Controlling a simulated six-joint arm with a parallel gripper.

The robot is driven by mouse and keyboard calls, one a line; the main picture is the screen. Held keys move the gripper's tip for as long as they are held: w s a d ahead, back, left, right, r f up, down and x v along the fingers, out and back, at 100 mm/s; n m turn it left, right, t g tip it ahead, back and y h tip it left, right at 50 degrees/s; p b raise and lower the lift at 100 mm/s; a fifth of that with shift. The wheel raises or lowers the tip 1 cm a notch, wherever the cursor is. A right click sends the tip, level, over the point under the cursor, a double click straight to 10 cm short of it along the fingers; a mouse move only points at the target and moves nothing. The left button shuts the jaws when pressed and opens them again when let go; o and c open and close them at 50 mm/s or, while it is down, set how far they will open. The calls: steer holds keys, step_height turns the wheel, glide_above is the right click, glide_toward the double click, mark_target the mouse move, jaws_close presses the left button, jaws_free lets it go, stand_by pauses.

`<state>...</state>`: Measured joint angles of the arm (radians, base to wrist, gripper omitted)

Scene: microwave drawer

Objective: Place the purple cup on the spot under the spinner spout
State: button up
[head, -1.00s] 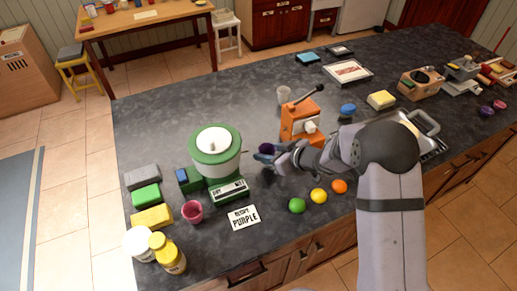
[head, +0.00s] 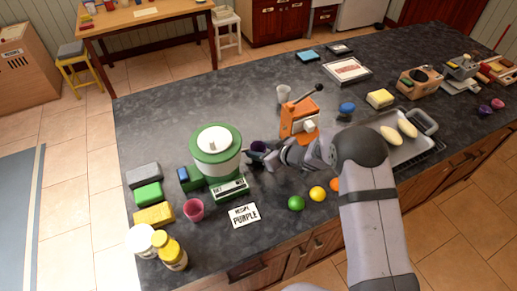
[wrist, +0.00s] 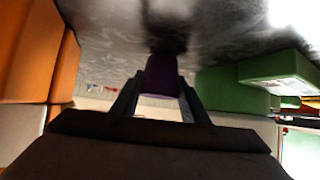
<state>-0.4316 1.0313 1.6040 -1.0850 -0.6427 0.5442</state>
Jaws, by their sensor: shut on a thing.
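My gripper (head: 257,156) is shut on the purple cup (head: 258,147), just right of the spinner. In the wrist view, the cup (wrist: 162,75) sits between the two fingers (wrist: 160,100). The spinner (head: 217,168) is a green and white machine with a round drum and a green base with a labelled front. Its green body shows at the right of the wrist view (wrist: 232,90). I cannot make out the spout or the spot under it. I cannot tell whether the cup touches the counter.
An orange crank machine (head: 298,118) stands right of my gripper. A card reading PURPLE (head: 244,215) and green (head: 296,203) and yellow (head: 317,193) balls lie in front. The counter behind the spinner is clear.

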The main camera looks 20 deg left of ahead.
steer(key=shift+f, duration=0.2)
steer(key=o, duration=1.1)
steer(key=shift+o, duration=0.2)
steer(key=shift+r, duration=0.25)
steer(key=b+v, duration=0.2)
steer(key=v, duration=1)
steer(key=shift+r, duration=0.1)
